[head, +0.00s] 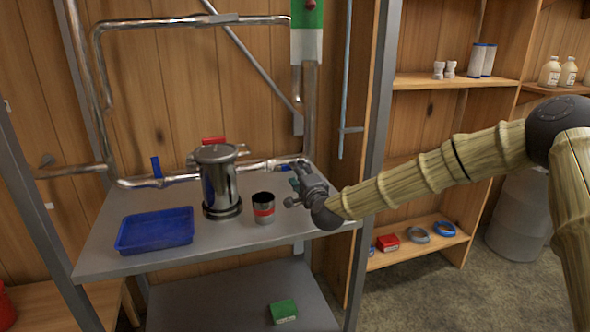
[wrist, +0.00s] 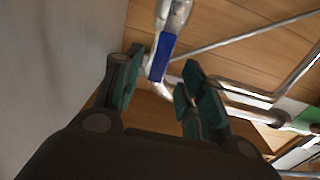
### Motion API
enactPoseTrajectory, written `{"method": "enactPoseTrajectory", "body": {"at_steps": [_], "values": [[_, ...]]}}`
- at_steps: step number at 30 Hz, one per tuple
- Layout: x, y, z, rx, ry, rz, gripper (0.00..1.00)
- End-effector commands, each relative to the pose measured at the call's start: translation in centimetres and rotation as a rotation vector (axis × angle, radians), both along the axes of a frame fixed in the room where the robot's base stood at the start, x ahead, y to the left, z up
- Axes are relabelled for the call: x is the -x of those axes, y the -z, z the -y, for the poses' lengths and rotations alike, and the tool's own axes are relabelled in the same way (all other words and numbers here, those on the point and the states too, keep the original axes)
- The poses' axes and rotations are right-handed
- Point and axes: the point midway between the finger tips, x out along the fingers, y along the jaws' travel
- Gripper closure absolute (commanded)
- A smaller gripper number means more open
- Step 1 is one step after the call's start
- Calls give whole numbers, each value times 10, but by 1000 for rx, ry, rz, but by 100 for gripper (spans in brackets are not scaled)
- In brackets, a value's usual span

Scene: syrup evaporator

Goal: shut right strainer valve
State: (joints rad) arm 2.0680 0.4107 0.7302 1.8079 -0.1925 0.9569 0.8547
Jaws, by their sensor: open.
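The right strainer valve's blue lever (wrist: 161,57) shows in the wrist view, beyond and between my fingertips, roughly in line with the metal pipe (wrist: 176,14) there. In the head view only a little blue (head: 287,167) shows behind my gripper, so the lever is mostly hidden. My gripper (head: 294,186) is open and empty at the right end of the table, by the pipe right of the steel strainer (head: 220,185). In the wrist view its dark green fingers (wrist: 160,88) are spread apart. I cannot tell whether either finger touches the lever.
The metal table (head: 110,225) holds a blue tray (head: 155,231) and a can with a red band (head: 263,208). A left valve has an upright blue lever (head: 156,167); a red handle (head: 213,141) sits above the strainer. A rack post (head: 372,130) stands close to my arm.

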Motion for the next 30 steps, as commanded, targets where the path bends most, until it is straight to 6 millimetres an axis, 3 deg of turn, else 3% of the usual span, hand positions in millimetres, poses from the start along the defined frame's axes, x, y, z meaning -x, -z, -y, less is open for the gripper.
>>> {"method": "enactPoseTrajectory", "body": {"at_steps": [9,19,26,30], "values": [[-28,0,-10,1,-1,0,59],[-30,1,-11,1,-2,-1,59],[-30,0,-11,1,-2,-1,99],[-30,1,-11,1,-2,-1,100]]}}
